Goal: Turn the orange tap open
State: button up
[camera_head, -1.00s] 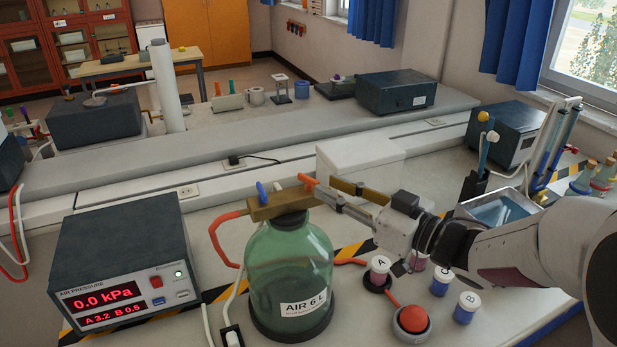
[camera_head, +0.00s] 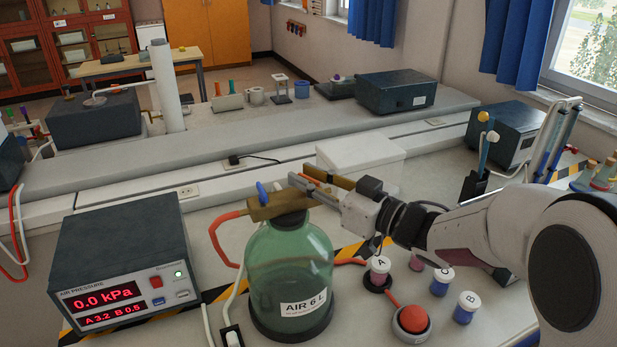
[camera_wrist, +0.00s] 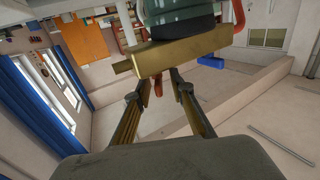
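A green glass bottle (camera_head: 288,270) labelled AIR 6 L stands upright on the bench with a brass block (camera_head: 272,207) on top. A blue tap (camera_head: 263,194) sits at the block's left end. In the wrist view the orange tap (camera_wrist: 157,86) sticks out from the brass block (camera_wrist: 178,52). In the head view my fingers largely hide it. My gripper (camera_head: 305,178) is at the block's right end. In the wrist view the fingers (camera_wrist: 158,95) stand apart on either side of the tap, with gaps visible; I cannot tell whether either touches it.
The air pressure box (camera_head: 122,260) reads 0.0 kPa, left of the bottle. An orange hose (camera_head: 216,235) runs from the block. A white box (camera_head: 360,158) lies behind.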

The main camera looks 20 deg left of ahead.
grip_shut()
jog(key=shift+w+n+g, duration=0.1)
jog(key=shift+n+g, duration=0.6)
jog(key=shift+g, duration=0.4)
jog(key=shift+n+g+y, duration=0.15)
jog(key=shift+n+g, duration=0.85)
jog(key=shift+g, duration=0.55)
jog(key=shift+n+g+y, duration=0.15)
jog(key=shift+n+g, duration=0.85)
jog(key=shift+g, duration=0.55)
jog(key=shift+n+g, duration=0.6)
jog(key=shift+g, duration=0.3)
jog(key=shift+n+g+h, duration=0.9)
jog(key=shift+n+g, duration=0.25)
jog(key=shift+g, duration=0.45)
jog(key=shift+n+g+h, duration=0.9)
jog(key=shift+n+g, duration=0.25)
jog(key=shift+g, duration=0.45)
grip_release()
